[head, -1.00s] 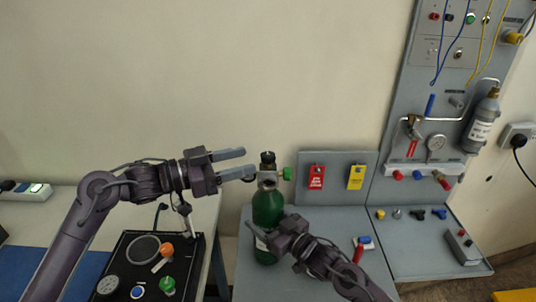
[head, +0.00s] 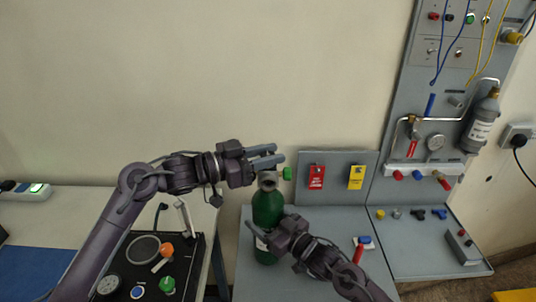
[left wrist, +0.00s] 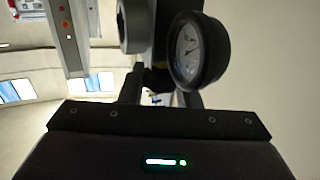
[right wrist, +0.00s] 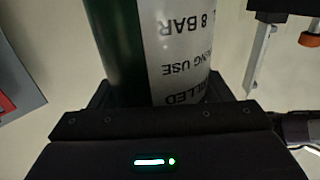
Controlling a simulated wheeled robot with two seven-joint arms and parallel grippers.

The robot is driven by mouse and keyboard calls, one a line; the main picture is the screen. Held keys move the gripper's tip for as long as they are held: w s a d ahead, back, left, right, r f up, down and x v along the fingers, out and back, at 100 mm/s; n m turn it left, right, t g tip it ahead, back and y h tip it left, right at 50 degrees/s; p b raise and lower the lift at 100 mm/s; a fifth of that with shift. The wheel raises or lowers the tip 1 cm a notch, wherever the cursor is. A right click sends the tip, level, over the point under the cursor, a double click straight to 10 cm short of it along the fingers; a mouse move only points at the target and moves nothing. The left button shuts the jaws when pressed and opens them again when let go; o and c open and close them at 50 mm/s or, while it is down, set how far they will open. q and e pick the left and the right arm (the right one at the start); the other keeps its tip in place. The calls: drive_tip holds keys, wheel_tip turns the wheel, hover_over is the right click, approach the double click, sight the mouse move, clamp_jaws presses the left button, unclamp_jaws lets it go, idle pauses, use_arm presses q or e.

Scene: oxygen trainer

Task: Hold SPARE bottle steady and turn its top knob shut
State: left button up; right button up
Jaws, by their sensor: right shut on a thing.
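The SPARE bottle is a green cylinder (head: 268,208) with a grey valve head (head: 267,182), standing upright on the grey bench. My right gripper (head: 276,240) is shut on its lower body. The right wrist view shows the green wall (right wrist: 115,45) and white label (right wrist: 178,50) between the fingers. My left gripper (head: 278,156) is at the bottle's top, its fingers apart on either side of the black top knob. The fingers hide the knob in the head view; I cannot tell if they touch it. The left wrist view shows a round gauge (left wrist: 197,52) close by the fingers.
A green fitting (head: 287,173) sticks out right of the valve head. A black box with knobs (head: 180,252) lies left. A grey bottle (head: 482,125) is mounted on the right panel.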

sight(268, 154)
use_arm(q)
drive_tip(key=shift+c, duration=1.4)
drive_tip(key=shift+m+g+h, duration=0.4)
drive_tip(key=shift+m+g, duration=0.4)
drive_tip(key=shift+g, duration=0.4)
drive_tip(key=o, duration=0.9)
drive_tip(key=shift+o, duration=0.2)
wheel_tip(268, 154, up, 10)
drive_tip(key=shift+f, duration=0.1)
use_arm(e)
drive_tip(key=o, duration=2.1)
